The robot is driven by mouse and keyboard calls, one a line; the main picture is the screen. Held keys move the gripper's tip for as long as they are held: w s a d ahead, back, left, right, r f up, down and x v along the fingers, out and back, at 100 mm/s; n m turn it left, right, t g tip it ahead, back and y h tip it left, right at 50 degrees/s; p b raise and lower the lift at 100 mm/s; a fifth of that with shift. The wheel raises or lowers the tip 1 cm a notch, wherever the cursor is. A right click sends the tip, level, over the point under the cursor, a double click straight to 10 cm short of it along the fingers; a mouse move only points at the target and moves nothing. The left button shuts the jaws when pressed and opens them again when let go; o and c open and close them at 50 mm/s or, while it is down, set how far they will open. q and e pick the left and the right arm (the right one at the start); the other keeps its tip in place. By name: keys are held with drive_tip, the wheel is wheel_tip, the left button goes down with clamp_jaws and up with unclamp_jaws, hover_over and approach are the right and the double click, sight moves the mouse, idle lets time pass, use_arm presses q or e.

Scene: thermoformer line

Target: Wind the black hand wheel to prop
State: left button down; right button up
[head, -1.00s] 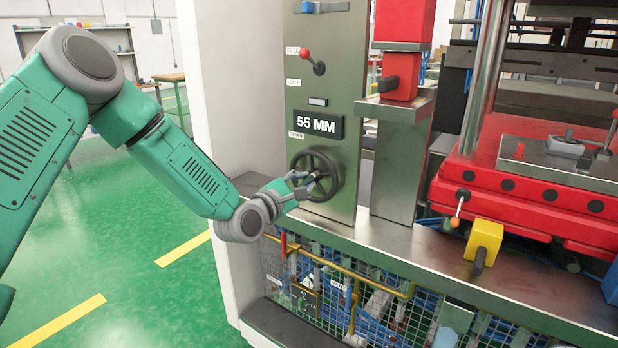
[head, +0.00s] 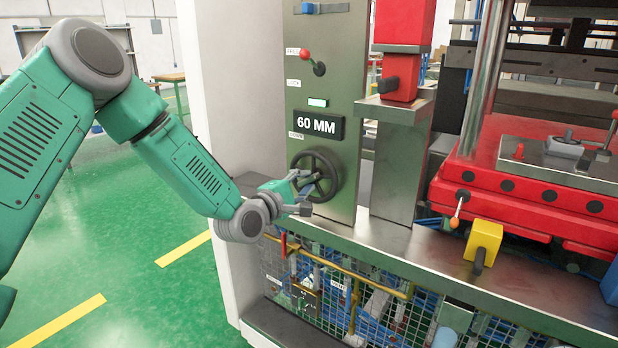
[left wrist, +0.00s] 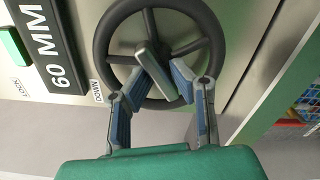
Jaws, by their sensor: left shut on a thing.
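The black hand wheel (head: 329,163) sits on the grey upright panel (head: 340,215) below a black display (head: 318,125) that reads 60 MM. My left gripper (head: 306,188) is at the wheel's front left. In the left wrist view the wheel (left wrist: 208,27) shows its rim and spokes. There my left gripper (left wrist: 166,80) is shut on the wheel's grey handle (left wrist: 151,54), with a finger on either side of it. A small indicator (head: 318,102) above the display glows pale green. My right gripper is not in view.
A red-knobbed lever (head: 311,60) is higher on the panel, beside small labels. A metal ledge (head: 400,236) runs below, with a yellow block (head: 484,241) and a red machine bed (head: 540,190) to the right. Green floor (head: 130,230) is clear at left.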

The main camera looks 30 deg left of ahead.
use_arm(q)
drive_tip(key=shift+r+m, duration=0.1)
drive_tip(key=shift+m, duration=0.2)
drive_tip(key=shift+m, duration=1.4)
drive_tip(key=c, duration=1.1)
unclamp_jaws()
drive_tip(key=s+a, duration=0.1)
drive_tip(key=s, duration=1)
drive_tip(key=shift+s, duration=0.4)
